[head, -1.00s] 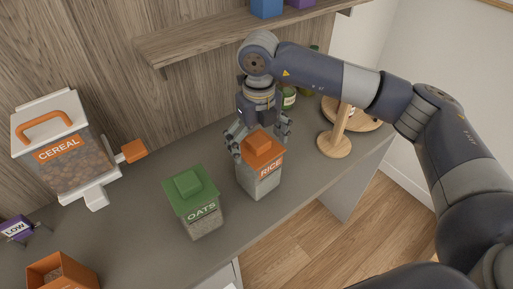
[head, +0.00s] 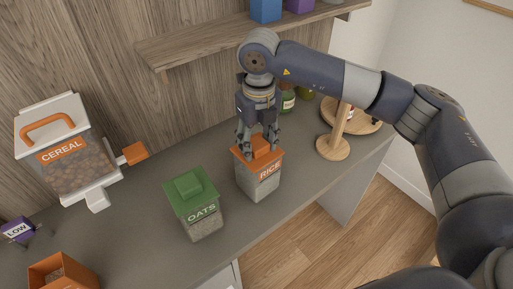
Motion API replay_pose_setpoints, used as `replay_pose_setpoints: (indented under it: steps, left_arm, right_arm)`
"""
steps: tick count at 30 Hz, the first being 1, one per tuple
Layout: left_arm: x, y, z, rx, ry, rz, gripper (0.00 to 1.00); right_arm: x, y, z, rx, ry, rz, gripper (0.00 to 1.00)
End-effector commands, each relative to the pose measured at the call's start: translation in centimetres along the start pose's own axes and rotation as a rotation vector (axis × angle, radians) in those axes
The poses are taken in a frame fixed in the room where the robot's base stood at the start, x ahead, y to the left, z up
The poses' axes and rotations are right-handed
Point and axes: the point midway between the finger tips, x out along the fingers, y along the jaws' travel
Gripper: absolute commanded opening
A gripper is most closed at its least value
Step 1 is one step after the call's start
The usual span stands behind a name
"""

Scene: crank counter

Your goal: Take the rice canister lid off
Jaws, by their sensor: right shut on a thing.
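The rice canister (head: 262,184) is a clear square container with white contents and a RICE label, upright on the grey counter. Its orange lid (head: 268,157) sits on top of it. My right gripper (head: 259,149) points down from above, its fingers on either side of the lid's raised knob, shut on it. The fingers partly hide the knob. My left gripper is not in view.
The oats canister (head: 200,218) with its green lid stands to the left. A cereal dispenser (head: 69,160) and an open orange box (head: 62,272) are farther left. A wooden stand (head: 333,146) and jars (head: 288,102) are behind right. A shelf (head: 205,43) hangs above.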

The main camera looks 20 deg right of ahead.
Motion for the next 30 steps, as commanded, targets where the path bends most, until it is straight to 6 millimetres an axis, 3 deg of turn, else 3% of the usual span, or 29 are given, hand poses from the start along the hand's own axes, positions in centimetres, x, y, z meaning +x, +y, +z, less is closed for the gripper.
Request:
replay_pose_setpoints:
  steps: [1, 30]
  left_arm:
    - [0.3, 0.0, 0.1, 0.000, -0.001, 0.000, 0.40]
    - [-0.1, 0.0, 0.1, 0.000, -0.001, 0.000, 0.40]
  right_arm:
    - [1.7, 0.1, -0.8, 0.001, 0.034, -0.001, 0.00]
    - [0.5, 0.1, -0.8, 0.005, 0.036, -0.002, 0.00]
